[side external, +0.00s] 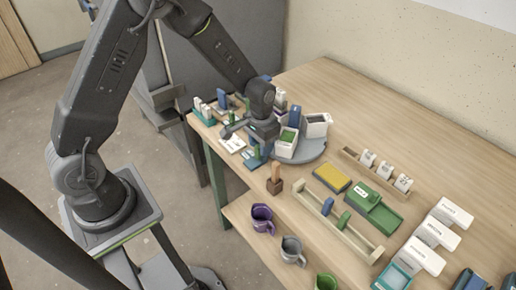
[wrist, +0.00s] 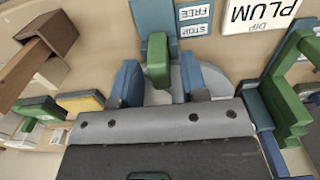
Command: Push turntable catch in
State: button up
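The turntable (side external: 312,152) is a grey disc near the table's edge in the side view, with buckets on it. Its grey edge also shows in the wrist view (wrist: 215,82). The catch is a green block (wrist: 157,66) on a blue slide, beside small labels reading STOP and FREE (wrist: 194,20). In the side view the blue and green catch (side external: 256,156) sits at the turntable's near-left edge, partly under my gripper (side external: 260,142). In the wrist view my gripper (wrist: 160,82) is open, with one blue finger on each side of the green block. Contact with it cannot be told.
White buckets (side external: 318,124) stand on the turntable. A PLUM DIP card (wrist: 260,12) and a green bracket (wrist: 288,95) lie to the right in the wrist view. A brown block (side external: 274,186), a yellow sponge (side external: 331,178) and a wooden rack (side external: 335,222) stand nearby.

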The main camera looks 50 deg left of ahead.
jog(key=shift+r, duration=3.5)
jog(key=shift+r, duration=0.1)
jog(key=s+d+r+t, duration=0.1)
jog(key=s+r, duration=0.3)
jog(key=r, duration=0.3)
jog(key=s+r+t, duration=0.2)
jog(key=s+r, duration=0.3)
jog(key=r, duration=0.2)
jog(key=s+r+t, duration=0.2)
jog(key=s+r, duration=0.2)
jog(key=s, duration=0.7)
jog(key=shift+s+d+r+t, duration=0.15)
jog(key=shift+s+d+t, duration=0.15)
jog(key=shift+s+d, duration=0.15)
